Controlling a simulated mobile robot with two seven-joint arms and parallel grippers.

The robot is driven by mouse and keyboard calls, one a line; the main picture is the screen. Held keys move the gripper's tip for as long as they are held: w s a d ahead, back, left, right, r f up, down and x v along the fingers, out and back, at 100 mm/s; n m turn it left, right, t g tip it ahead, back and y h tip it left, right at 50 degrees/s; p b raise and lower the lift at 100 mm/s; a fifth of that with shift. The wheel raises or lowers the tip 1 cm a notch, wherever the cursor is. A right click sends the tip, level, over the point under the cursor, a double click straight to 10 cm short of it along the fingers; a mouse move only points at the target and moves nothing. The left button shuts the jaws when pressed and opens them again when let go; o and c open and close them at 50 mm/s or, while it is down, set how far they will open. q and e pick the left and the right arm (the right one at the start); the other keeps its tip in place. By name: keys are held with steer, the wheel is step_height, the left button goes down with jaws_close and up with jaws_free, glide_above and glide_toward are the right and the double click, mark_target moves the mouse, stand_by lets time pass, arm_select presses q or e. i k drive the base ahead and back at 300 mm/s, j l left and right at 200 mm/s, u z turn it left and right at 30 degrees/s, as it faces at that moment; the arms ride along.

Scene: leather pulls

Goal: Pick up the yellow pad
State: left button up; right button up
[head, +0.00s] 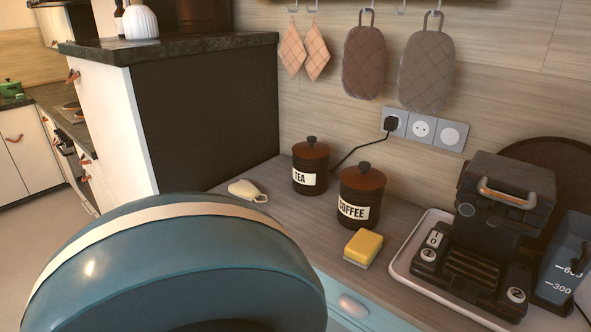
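The yellow pad (364,246) is a small block with a pale lower layer. It lies on the wooden counter, in front of the coffee canister (361,196) and left of the white tray under the coffee machine. Nothing covers it in the head view. Neither my left nor my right gripper shows in this view.
A large rounded blue shape with a cream band fills the lower left and hides the counter behind it. A tea canister (310,166), a cream-coloured small item (247,190) and a coffee machine (484,230) on a tray (403,262) stand around. Mitts hang above.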

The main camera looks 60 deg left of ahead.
mark_target(363, 249)
steer(key=u, duration=1.55)
steer(key=z, duration=2.1)
steer(key=u, duration=2.15)
steer(key=i+j, duration=0.15)
steer(key=j, duration=0.2)
steer(key=i+j, duration=0.15)
steer(key=j, duration=0.15)
steer(key=i+j+z, duration=0.1)
steer(key=j, duration=0.2)
